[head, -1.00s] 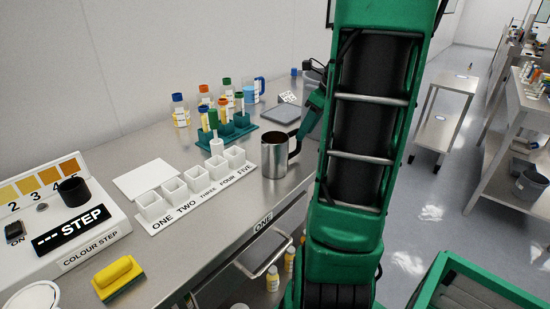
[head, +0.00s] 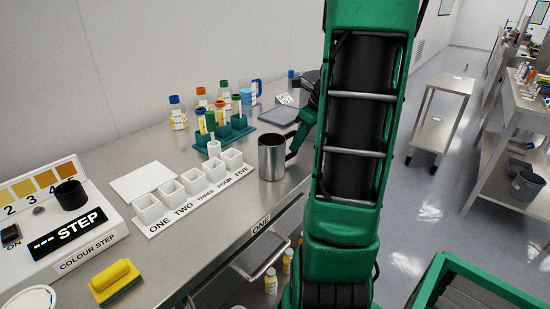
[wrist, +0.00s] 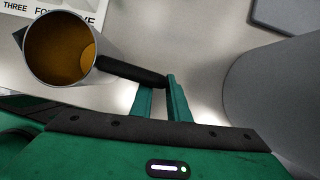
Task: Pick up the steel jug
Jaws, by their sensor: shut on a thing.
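The steel jug (head: 271,158) stands upright on the steel bench, to the right of the row of white cups in the head view. In the wrist view the jug (wrist: 104,50) is seen from above at the upper left. Its inside looks amber-brown. Its dark handle (wrist: 128,71) reaches right to my gripper (wrist: 160,86). My gripper's green fingers are shut on the handle. In the head view my arm hides much of the gripper. I see no clear gap under the jug.
A white rack of labelled cups (head: 185,190) stands close left of the jug. A teal rack with tubes (head: 228,130) and several bottles stand behind. A grey flat plate (head: 279,115) lies behind the jug. The bench's front edge is near.

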